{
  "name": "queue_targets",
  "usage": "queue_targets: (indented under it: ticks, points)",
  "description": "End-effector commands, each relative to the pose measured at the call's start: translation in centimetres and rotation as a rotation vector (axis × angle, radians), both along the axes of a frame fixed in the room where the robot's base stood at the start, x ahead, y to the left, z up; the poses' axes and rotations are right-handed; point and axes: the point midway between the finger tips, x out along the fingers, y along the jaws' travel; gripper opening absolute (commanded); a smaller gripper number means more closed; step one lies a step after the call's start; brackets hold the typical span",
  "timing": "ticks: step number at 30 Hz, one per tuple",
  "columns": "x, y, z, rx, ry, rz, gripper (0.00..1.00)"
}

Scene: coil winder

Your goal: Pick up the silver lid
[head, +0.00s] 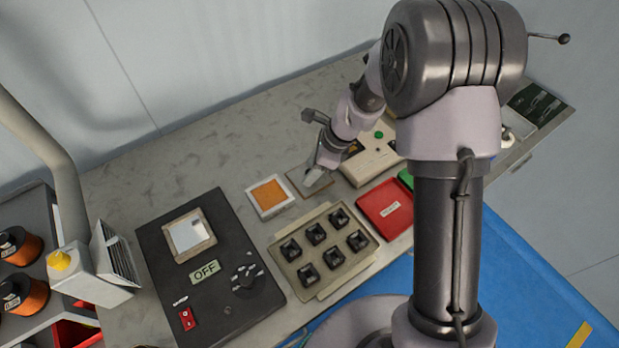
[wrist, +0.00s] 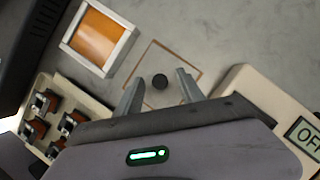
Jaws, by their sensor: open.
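In the head view the lid (head: 299,181) lies on the grey bench, partly hidden by my gripper (head: 317,179).
A white-framed orange box (head: 269,194) stands just left of the lid. A beige device (head: 372,160) is close on its right. A tray of black parts (head: 298,280), a red box (head: 385,208) and a dark OFF panel (head: 220,290) lie in front. Bare bench extends behind.

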Motion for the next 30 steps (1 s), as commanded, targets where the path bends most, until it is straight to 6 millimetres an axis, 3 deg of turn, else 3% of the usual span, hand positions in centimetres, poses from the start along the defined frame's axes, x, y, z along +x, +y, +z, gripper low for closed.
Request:
queue_targets:
  ticks: [1,6,8,19,27,30]
  points:
    - [0.0,0.0,0.1,0.000,0.000,0.000,0.42]
    - [0.0,0.0,0.1,0.000,0.001,0.000,0.08]
    - [0.0,0.0,0.1,0.000,0.001,0.000,0.00]
    - [0.0,0.0,0.4,0.000,0.000,0.000,0.00]
    - [0.0,0.0,4.0,0.000,-0.002,0.001,0.00]
    - [-1.7,-0.2,4.0,0.001,0.003,0.000,0.00]
